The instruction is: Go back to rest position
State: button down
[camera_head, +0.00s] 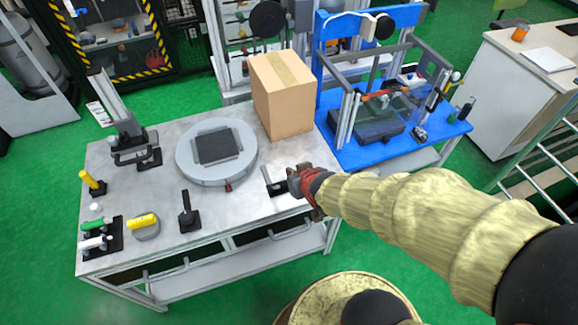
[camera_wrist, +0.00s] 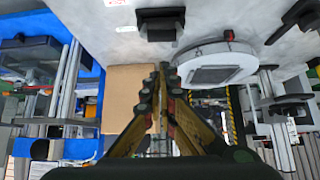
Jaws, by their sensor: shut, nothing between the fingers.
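My arm reaches in from the right of the head view, wrapped in a pale yellow sleeve. My gripper (camera_head: 306,186) hangs over the right front part of the grey worktable (camera_head: 160,190). In the wrist view, the fingers of my gripper (camera_wrist: 161,72) come together at the tips with nothing between them. A small black holder (camera_head: 277,187) on the table is right beside the gripper in the head view, partly hidden by it. From these views I cannot tell whether they touch.
A cardboard box (camera_head: 284,100) stands at the table's back right. A round grey turntable (camera_head: 186,170) lies mid-table. Black fixtures and yellow, green and white-handled tools stand at the left. A blue table (camera_head: 350,157) with a framed rig adjoins at right. Green floor (camera_head: 60,180) is clear at left.

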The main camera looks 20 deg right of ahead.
jog(key=shift+s+r, duration=0.3)
jog(key=shift+s, duration=0.35)
jog(key=s+g, duration=0.4)
jog(key=s, duration=0.4)
jog(key=w+v, duration=0.1)
jog(key=v, duration=1.8)
jog(key=shift+w+r+t, duration=0.25)
jog(key=shift+r+t, duration=0.1)
jog(key=shift+t, duration=0.05)
jog(key=shift+a, duration=0.25)
